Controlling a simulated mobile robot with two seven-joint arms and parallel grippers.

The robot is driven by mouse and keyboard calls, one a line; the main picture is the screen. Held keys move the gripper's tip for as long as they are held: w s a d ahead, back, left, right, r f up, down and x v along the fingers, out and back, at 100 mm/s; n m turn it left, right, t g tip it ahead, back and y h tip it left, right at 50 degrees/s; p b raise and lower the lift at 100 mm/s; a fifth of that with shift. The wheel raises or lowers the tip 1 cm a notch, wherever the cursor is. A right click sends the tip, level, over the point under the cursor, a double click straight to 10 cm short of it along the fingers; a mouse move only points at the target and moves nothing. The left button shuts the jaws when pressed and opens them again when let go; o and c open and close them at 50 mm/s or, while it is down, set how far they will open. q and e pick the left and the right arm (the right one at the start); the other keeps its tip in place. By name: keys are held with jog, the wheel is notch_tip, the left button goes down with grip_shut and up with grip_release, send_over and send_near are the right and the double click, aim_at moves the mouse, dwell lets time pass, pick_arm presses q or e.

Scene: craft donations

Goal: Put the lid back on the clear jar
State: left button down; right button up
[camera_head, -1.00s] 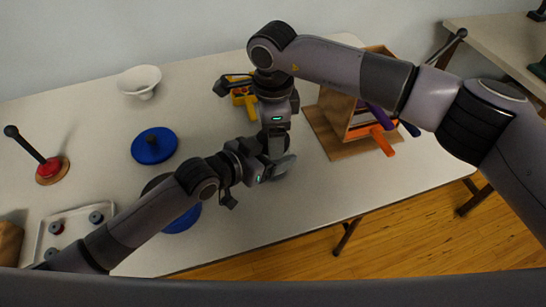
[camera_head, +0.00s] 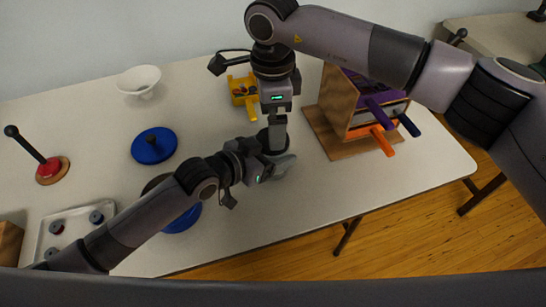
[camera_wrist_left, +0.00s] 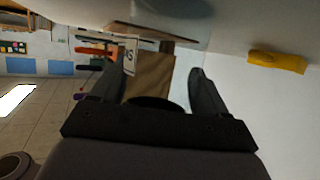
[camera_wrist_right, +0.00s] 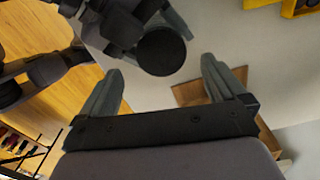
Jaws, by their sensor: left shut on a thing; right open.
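A dark round lid (camera_head: 271,139) shows in the head view just under my right gripper (camera_head: 279,119), seemingly on top of the clear jar, which is mostly hidden. The lid also shows as a dark disc in the right wrist view (camera_wrist_right: 161,50), beyond my right fingertips and apart from them. My right gripper is open and empty above it. My left gripper (camera_head: 283,166) is shut around the jar from the left side. In the left wrist view a dark curved edge, likely the lid (camera_wrist_left: 152,102), shows between the fingers. Whether the lid is fully seated I cannot tell.
A wooden drawer box (camera_head: 338,97) with purple, orange and navy handles stands right of the grippers. A yellow bin (camera_head: 239,83) is behind them. A white bowl (camera_head: 140,78), blue disc (camera_head: 160,150), red-based stick (camera_head: 48,168) and tray (camera_head: 71,214) are left. The front-right table is clear.

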aim_at(273, 155)
jog(key=shift+c, duration=0.4)
jog(key=shift+w+r+n, duration=0.1)
jog(key=shift+r+n, duration=0.55)
jog(key=shift+n, duration=0.45)
notch_tip(273, 155, up, 2)
jog(key=n, duration=0.4)
jog(key=shift+r, duration=0.1)
jog(key=shift+f, duration=4.05)
